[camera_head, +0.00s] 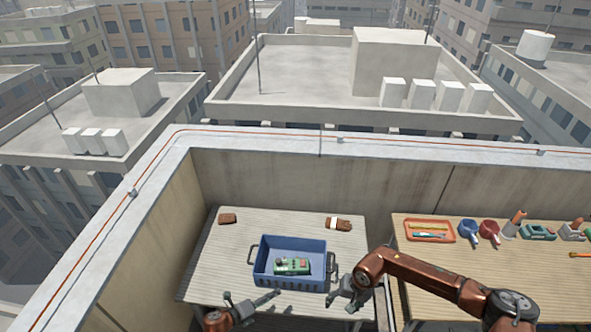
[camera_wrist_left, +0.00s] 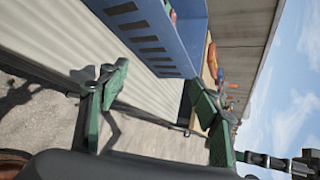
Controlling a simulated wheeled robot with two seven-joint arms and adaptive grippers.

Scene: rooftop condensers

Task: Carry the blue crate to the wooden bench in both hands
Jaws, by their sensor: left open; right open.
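The blue crate (camera_head: 290,246) stands on a pale ribbed table (camera_head: 215,275), with a green device (camera_head: 292,266) lying inside. It has a dark handle at each side. The crate's slotted wall (camera_wrist_left: 150,35) shows at the top of the left wrist view. My left gripper (camera_head: 252,297) is open and empty, in front of the crate's near left side, apart from it. My right gripper (camera_head: 348,285) is open near the crate's front right corner; I cannot tell whether it touches the right handle. The tan wooden bench (camera_head: 430,265) stands to the right, partly behind my right arm.
A brown block (camera_head: 228,217) and a glove (camera_head: 340,223) lie behind the crate. A parapet (camera_head: 300,180) stands behind; the bench's front is clear.

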